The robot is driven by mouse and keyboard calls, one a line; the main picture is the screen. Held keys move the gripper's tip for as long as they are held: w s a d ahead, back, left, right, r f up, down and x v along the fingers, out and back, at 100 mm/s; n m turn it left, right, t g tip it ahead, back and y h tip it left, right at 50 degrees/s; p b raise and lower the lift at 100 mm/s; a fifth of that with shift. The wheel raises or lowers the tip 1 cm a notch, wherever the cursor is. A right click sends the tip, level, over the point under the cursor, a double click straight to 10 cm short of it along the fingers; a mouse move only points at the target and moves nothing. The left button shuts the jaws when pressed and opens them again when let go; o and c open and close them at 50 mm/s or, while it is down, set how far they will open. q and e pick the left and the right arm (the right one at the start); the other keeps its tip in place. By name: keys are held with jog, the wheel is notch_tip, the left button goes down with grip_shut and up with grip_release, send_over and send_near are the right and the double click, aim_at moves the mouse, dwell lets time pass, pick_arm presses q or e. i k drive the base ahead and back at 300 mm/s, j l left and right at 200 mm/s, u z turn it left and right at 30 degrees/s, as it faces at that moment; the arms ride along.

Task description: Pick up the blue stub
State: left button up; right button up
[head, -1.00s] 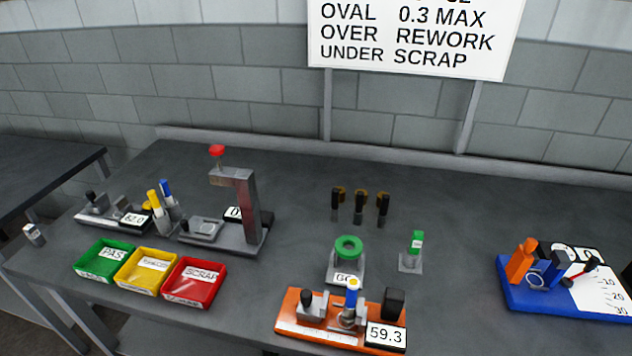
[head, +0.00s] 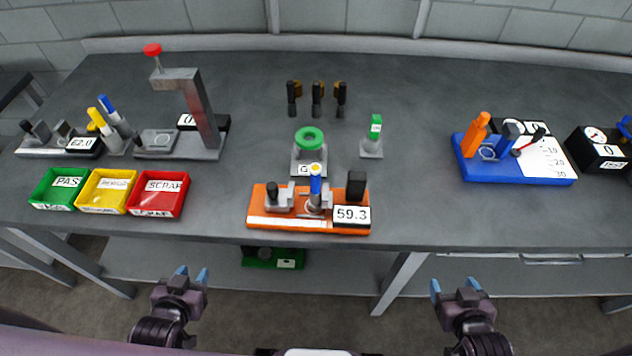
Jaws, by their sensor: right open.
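Several blue upright pieces are in view, and I cannot tell for sure which is the blue stub. A short blue piece (head: 315,187) with a pale yellow-marked top stands in the orange fixture (head: 258,222) reading 59.3. A slim blue stick (head: 110,108) leans beside a yellow stick (head: 98,119) in a grey holder at the left. My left gripper (head: 192,274) is open and empty, in front of the table below the trays. My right gripper (head: 455,287) is open and empty, in front of the table at the right of the middle. Both are clear of everything.
Green (head: 39,198), yellow (head: 84,200) and red (head: 137,202) trays line the front left. A tall grey press (head: 205,110) stands behind them. A green ring (head: 309,138) and a green piece (head: 375,128) stand mid-table. A blue board (head: 480,171) lies right.

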aim_at(315, 200)
jog(key=k+u, duration=0.25)
jog(key=u, duration=0.25)
jog(key=k+u, duration=0.2)
jog(key=u, duration=0.3)
jog(key=k+j+u, duration=0.1)
jog(key=k+u, duration=0.15)
jog(key=u, duration=0.25)
jog(key=z, duration=1.3)
